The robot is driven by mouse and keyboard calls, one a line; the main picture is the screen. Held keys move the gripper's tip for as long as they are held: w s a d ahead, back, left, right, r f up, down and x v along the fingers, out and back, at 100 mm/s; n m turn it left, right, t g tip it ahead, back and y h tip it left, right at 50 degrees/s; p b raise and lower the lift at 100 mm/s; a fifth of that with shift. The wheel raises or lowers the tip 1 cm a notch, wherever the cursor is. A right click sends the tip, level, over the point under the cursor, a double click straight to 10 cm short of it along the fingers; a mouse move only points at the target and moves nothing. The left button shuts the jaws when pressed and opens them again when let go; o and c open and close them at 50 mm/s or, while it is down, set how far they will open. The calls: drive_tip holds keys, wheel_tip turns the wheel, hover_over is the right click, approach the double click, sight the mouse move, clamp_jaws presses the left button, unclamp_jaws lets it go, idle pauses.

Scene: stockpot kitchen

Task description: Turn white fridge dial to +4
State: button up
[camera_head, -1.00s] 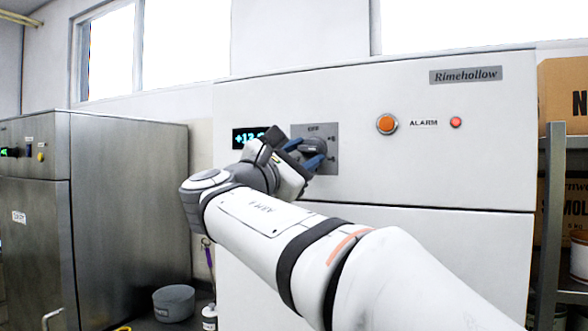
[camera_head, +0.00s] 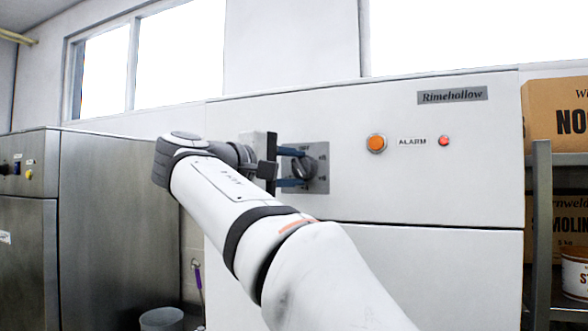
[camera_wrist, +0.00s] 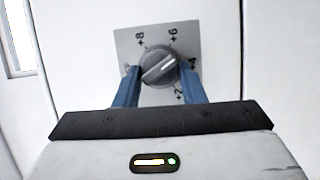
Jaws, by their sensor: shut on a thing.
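The dark grey round dial (camera_head: 304,168) sits on a grey plate (camera_head: 321,152) on the white fridge (camera_head: 350,110). In the wrist view, the dial (camera_wrist: 158,67) bears a white mark that points to the upper right, between +6 and +4 and closer to +4. The plate (camera_wrist: 128,45) shows +8, +6, +4 and a partly covered +2; a letter shows at the left finger. My gripper (camera_wrist: 159,75) is shut on the dial, one blue finger on each side. It also shows in the head view (camera_head: 298,168).
An orange button (camera_head: 376,143) and a red alarm light (camera_head: 444,141) are right of the dial. A steel cabinet (camera_head: 110,200) stands at the left. A shelf (camera_head: 541,220) with boxes stands at the right. A grey pot (camera_head: 161,319) is at the lower left.

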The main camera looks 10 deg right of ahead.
drive_tip(key=m+y, duration=0.1)
drive_tip(key=m, duration=0.1)
drive_tip(key=m+y, duration=0.1)
drive_tip(key=m, duration=0.1)
drive_tip(key=shift+r+g+p, duration=0.1)
drive_tip(key=shift+g+p, duration=0.2)
drive_tip(key=shift+m, duration=0.4)
drive_tip(key=o, duration=0.6)
drive_tip(key=shift+c, duration=0.2)
drive_tip(key=o, duration=0.4)
drive_tip(key=shift+s+d+r, duration=0.1)
drive_tip(key=shift+r, duration=0.05)
drive_tip(key=v, duration=0.8)
